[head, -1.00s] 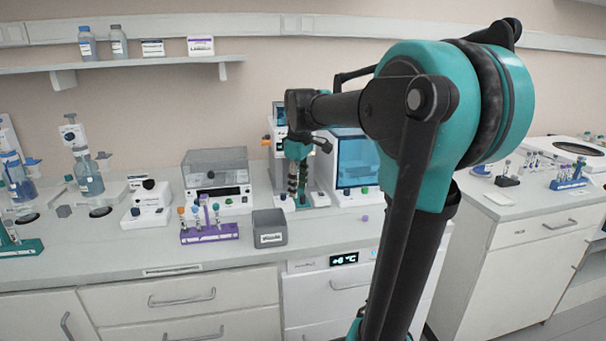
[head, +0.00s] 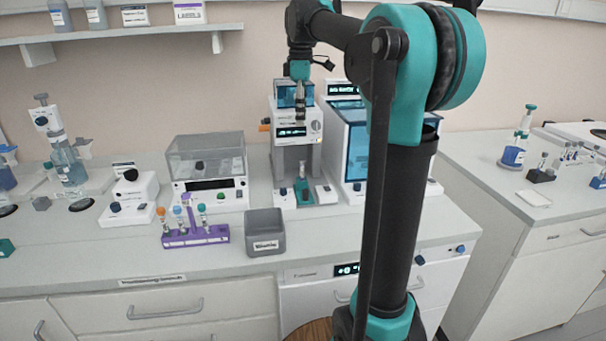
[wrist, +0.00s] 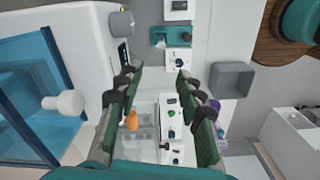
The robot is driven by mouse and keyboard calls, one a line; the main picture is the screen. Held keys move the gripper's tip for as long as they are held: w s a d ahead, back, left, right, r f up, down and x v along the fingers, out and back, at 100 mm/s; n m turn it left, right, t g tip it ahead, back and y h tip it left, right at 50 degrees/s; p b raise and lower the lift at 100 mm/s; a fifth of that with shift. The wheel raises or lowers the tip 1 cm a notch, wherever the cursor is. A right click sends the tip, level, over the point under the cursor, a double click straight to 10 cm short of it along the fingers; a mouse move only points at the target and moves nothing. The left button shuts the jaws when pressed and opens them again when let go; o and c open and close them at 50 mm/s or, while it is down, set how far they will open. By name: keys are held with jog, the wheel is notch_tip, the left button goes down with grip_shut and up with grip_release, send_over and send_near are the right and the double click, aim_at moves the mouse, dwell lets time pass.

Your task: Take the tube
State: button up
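A small tube (head: 302,170) stands upright in a teal holder (head: 304,194) at the foot of a white bench device. The holder also shows near the top of the wrist view (wrist: 160,37). More tubes with coloured caps stand in a purple rack (head: 196,238) to the left. My gripper (head: 300,118) hangs above the teal holder, in front of the white device. In the wrist view my gripper (wrist: 158,72) has its fingers spread, with nothing between the tips. The task does not say which tube is meant.
A grey bin (head: 265,235) stands between the purple rack and the device. A blue-windowed cabinet (head: 360,150) is close on the right. A clear-lidded machine (head: 206,170) stands at left.

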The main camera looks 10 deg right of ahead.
aim_at(302, 165)
notch_tip(302, 165, down, 17)
jog(key=shift+s+d+r, duration=0.1)
jog(key=shift+s+d, duration=0.05)
grip_shut()
dwell(0.6)
